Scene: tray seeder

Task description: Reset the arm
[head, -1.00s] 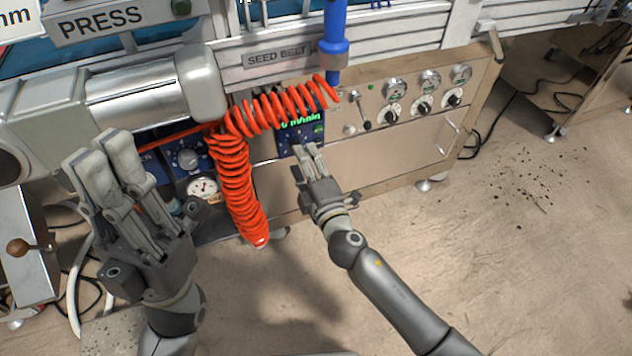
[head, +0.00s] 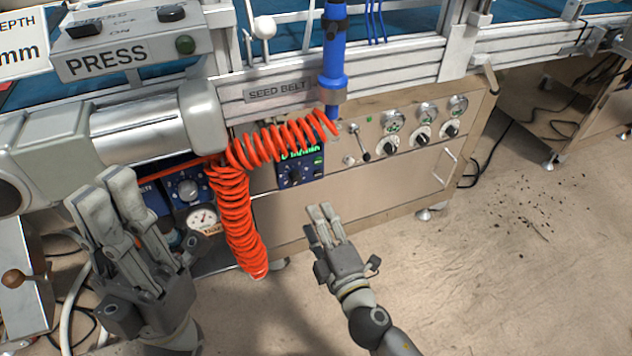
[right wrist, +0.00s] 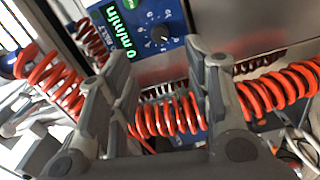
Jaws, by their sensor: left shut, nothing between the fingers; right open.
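My left gripper (head: 108,205) stands at the lower left in the head view, in front of the press housing, with its fingers together and nothing between them. My right gripper (head: 325,215) is in front of the machine's lower metal panel, below the blue seed belt controller (head: 302,168). In the right wrist view the right gripper's fingers (right wrist: 165,85) are apart and empty. That view also shows the controller (right wrist: 145,25) with its green display and black knob beyond the fingers. Orange coiled hose shows between and beside the fingers there.
The orange coiled hose (head: 236,205) hangs left of my right gripper. A blue vertical pipe (head: 331,70) is above. Gauges and knobs (head: 422,136) line the panel to the right. The floor (head: 480,280) at the lower right is open, with scattered dark specks.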

